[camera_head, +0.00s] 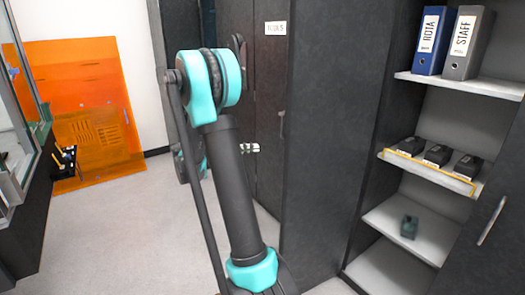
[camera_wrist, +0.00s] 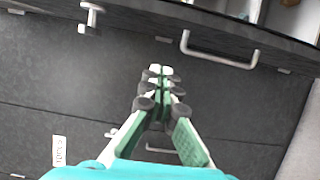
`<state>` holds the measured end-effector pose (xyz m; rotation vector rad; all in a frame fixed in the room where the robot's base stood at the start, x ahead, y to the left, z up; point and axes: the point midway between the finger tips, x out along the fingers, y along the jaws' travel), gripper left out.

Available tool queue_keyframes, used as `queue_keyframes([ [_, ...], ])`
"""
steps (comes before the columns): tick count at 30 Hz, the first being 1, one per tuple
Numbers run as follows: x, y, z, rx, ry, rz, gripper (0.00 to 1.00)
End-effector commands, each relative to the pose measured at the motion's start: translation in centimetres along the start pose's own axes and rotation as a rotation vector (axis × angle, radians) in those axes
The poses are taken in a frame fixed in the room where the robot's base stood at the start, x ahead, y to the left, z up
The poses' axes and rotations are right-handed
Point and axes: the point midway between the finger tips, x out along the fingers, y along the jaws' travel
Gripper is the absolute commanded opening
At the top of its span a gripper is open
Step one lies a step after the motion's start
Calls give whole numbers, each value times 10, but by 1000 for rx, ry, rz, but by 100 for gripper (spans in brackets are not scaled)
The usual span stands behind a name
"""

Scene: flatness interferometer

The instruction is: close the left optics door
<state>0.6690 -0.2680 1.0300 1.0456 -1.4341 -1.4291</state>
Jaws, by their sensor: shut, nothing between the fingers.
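A tall dark cabinet stands open at the right in the head view. A broad dark panel (camera_head: 330,120) borders its shelves on the left; I cannot tell whether this is the left optics door or a fixed side. A dark door with a pale handle (camera_head: 490,222) stands at the lower right. My gripper (camera_head: 249,148) shows only its tips beside my arm, in front of dark cabinet fronts. In the wrist view my gripper (camera_wrist: 163,72) is shut and empty over a dark surface, near a bar handle (camera_wrist: 220,52). Whether it touches anything is unclear.
Binders (camera_head: 428,42) and several small black boxes (camera_head: 438,156) stand on the shelves, with a green item (camera_head: 409,227) lower down. A labelled dark cabinet front (camera_head: 262,70) stands left of the panel. An orange panel (camera_head: 85,100) leans at the left. Grey floor (camera_head: 120,225) is free there.

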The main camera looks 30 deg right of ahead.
Motion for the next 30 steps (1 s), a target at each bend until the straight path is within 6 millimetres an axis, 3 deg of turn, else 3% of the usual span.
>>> queue_keyframes([
  [14,91,-1,1,-1,-2,-3,0],
  [21,96,0,32,-1,1,-3,0],
  [30,98,-1,39,-1,1,-3,0],
])
